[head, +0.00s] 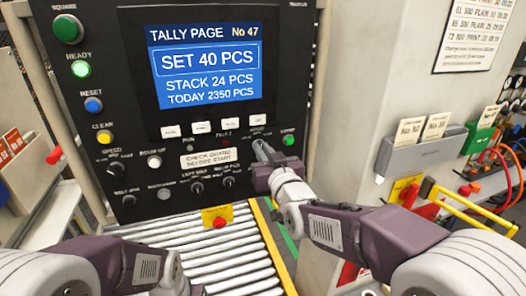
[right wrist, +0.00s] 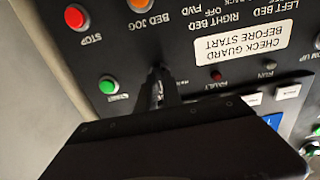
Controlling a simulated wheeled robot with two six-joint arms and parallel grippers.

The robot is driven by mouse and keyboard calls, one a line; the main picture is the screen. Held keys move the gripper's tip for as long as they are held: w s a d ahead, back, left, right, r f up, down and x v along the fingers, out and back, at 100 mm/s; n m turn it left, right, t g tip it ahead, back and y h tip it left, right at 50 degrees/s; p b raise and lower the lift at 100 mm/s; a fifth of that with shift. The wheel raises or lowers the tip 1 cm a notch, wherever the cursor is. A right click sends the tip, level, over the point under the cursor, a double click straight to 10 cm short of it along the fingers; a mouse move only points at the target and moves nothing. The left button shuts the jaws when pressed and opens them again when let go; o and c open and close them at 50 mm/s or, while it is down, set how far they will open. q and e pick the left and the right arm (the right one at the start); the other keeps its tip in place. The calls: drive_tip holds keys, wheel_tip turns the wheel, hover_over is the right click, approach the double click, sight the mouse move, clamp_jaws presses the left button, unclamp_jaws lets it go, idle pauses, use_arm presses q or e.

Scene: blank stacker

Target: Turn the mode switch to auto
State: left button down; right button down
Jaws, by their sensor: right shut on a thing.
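The black control panel (head: 215,130) stands upright in front of me. My right gripper (head: 261,148) is against its lower right part, left of the green start button (head: 288,139). Its fingers are shut on the mode switch, which they and the gripper body hide almost fully. In the right wrist view the closed fingers (right wrist: 158,82) reach the panel beside the green start button (right wrist: 109,85). The switch's pointer and setting cannot be read.
A blue screen (head: 207,66) is above the knobs. Other knobs (head: 196,188) and a check guard label (head: 207,158) are left of my gripper. A red stop button (right wrist: 76,17) shows in the wrist view. A roller conveyor (head: 205,250) runs below.

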drive_tip(key=shift+d+f+m+b, duration=0.1)
drive_tip(key=shift+d+m+b, duration=0.05)
drive_tip(key=shift+m+b, duration=4.3)
drive_tip(key=c, duration=1.5)
unclamp_jaws()
